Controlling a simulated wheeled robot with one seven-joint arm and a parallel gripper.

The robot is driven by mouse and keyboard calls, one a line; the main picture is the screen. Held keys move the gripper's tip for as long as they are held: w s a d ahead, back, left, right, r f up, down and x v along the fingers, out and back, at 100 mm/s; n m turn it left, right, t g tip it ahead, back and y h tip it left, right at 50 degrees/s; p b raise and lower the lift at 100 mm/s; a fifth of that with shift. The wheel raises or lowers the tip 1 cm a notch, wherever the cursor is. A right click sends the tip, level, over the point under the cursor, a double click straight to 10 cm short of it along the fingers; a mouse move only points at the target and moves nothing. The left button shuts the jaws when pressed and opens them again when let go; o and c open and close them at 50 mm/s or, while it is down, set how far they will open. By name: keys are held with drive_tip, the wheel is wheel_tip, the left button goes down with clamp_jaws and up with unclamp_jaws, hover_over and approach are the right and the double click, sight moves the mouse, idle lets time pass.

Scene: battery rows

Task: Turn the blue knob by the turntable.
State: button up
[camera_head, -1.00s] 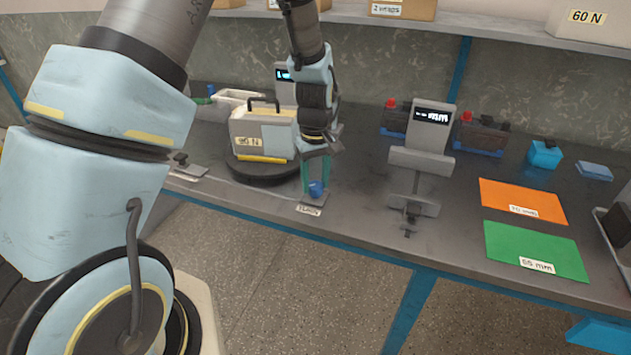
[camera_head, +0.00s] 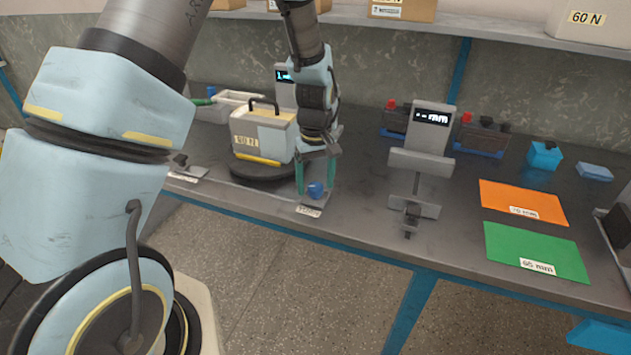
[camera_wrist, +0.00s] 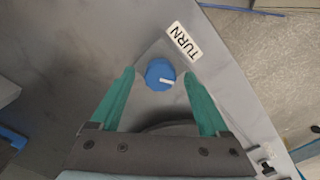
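The blue knob (camera_head: 315,190) sits on a small grey plate near the bench's front edge, with a label in front of it. In the wrist view the knob (camera_wrist: 160,74) has a white pointer line and its label reads TURN. My gripper (camera_head: 315,192) points down over it, with green fingers spread. In the wrist view the gripper (camera_wrist: 160,76) is open, one finger on each side of the knob, with gaps between. The turntable (camera_head: 262,171) is a dark disc left of the knob, bearing a pale case with a black handle (camera_head: 262,133).
A grey measuring stand with a display (camera_head: 431,118) is to the right. Orange (camera_head: 520,200) and green (camera_head: 535,252) mats lie further right. Dark batteries (camera_head: 484,134) stand at the back. A white bin (camera_head: 232,104) is behind the turntable. A shelf (camera_head: 480,30) runs above.

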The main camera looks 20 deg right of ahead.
sight(315, 186)
drive_tip(key=shift+r, duration=0.1)
wheel_tip(315, 186, up, 11)
drive_tip(key=b, duration=0.2)
drive_tip(key=shift+f, duration=0.2)
drive_tip(key=shift+a, duration=0.1)
idle(0.4)
drive_tip(key=s+a, duration=0.2)
drive_tip(key=a, duration=1.3)
drive_tip(key=s+a+r+t, duration=0.1)
drive_tip(key=s+a, duration=0.1)
drive_tip(key=a, duration=1.3)
drive_tip(key=shift+m+t, duration=0.3)
drive_tip(key=shift+m, duration=0.1)
